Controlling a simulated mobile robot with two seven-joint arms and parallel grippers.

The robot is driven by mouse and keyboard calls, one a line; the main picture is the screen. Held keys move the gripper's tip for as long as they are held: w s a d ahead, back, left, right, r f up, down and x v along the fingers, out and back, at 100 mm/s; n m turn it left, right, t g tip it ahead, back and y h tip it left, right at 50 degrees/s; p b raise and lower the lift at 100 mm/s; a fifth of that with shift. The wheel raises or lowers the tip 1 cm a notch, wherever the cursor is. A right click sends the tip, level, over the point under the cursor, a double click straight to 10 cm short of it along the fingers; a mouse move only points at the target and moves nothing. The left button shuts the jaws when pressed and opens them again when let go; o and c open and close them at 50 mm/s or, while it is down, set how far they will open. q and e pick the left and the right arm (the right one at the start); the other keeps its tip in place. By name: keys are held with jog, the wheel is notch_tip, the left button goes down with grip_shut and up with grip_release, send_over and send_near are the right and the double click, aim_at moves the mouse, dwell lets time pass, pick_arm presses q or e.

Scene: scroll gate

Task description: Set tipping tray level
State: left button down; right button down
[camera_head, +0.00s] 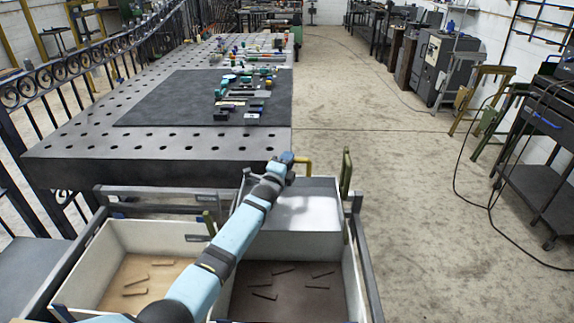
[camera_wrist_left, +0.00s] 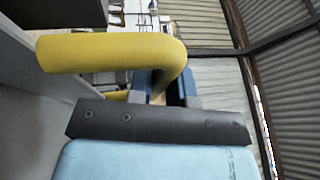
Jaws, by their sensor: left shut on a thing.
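The tipping tray (camera_head: 290,212) is a pale grey, open metal tray above the dark-floored right bin; its exact tilt is hard to tell. A yellow handle (camera_head: 307,165) stands at its far edge and a green handle (camera_head: 346,172) at its right. My left arm reaches across the tray from the lower left. My left gripper (camera_head: 288,160) is at the yellow handle and shut on it. In the left wrist view the bent yellow handle (camera_wrist_left: 110,52) runs down between the fingers (camera_wrist_left: 165,92). The fingertips are partly hidden. My right gripper is not in view.
The left bin (camera_head: 95,255) holds several light wooden strips; the right bin (camera_head: 352,285) holds several dark strips. A perforated metal table (camera_head: 110,148) with a dark mat and small parts stands beyond. The floor to the right (camera_head: 430,210) is open.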

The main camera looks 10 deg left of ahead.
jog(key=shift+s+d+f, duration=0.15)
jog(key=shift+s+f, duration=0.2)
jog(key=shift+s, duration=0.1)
pick_arm(q)
jog(key=c, duration=1.2)
grip_release()
jog(key=shift+w, duration=0.1)
jog(key=shift+o, duration=0.7)
jog(key=shift+w+f, duration=0.1)
jog(key=shift+f, duration=0.05)
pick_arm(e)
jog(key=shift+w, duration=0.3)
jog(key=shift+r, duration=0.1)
